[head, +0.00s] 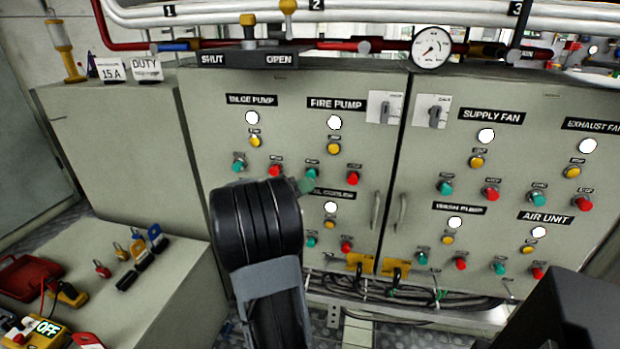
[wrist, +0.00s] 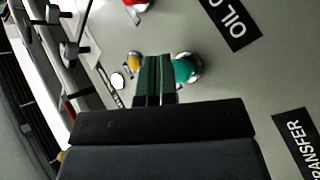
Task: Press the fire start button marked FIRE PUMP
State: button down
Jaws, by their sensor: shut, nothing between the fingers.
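The FIRE PUMP label (head: 336,104) is on the left cabinet, with a white lamp, a yellow button (head: 334,148) and a red button (head: 354,178) below it. Its green button (wrist: 188,67) shows in the wrist view, beside the fingers and partly covered by them. In the head view, a green shape (head: 306,185) shows at the end of my arm; I cannot tell button from fingertip there. My gripper (wrist: 154,58) is shut and empty, its tips close to the green button. Contact cannot be told.
BILGE PUMP buttons (head: 256,141) are to the left, partly near my arm. OIL COOLER controls (head: 330,207) sit just below. Door handles (head: 376,210) stick out between the cabinets. A pipe with a gauge (head: 431,48) runs above.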

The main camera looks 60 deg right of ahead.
jog(key=shift+w+d+b, duration=0.25)
jog(key=shift+d+b, duration=0.45)
jog(key=shift+d, duration=0.1)
dwell(0.9)
jog(key=shift+a+f, duration=0.1)
jog(key=shift+a, duration=0.05)
jog(key=shift+s+a+b, duration=0.3)
jog(key=shift+a+b, duration=0.35)
jog(key=shift+a, duration=0.1)
jog(key=shift+s+a+b, duration=0.25)
jog(key=shift+a+b, duration=0.2)
jog(key=shift+a, duration=0.35)
jog(key=shift+s+a+b, duration=0.25)
jog(key=shift+a+b, duration=0.15)
jog(key=shift+a, duration=0.35)
jog(key=shift+s+a+b, duration=0.25)
jog(key=shift+a+b, duration=0.2)
jog(key=shift+a, duration=0.35)
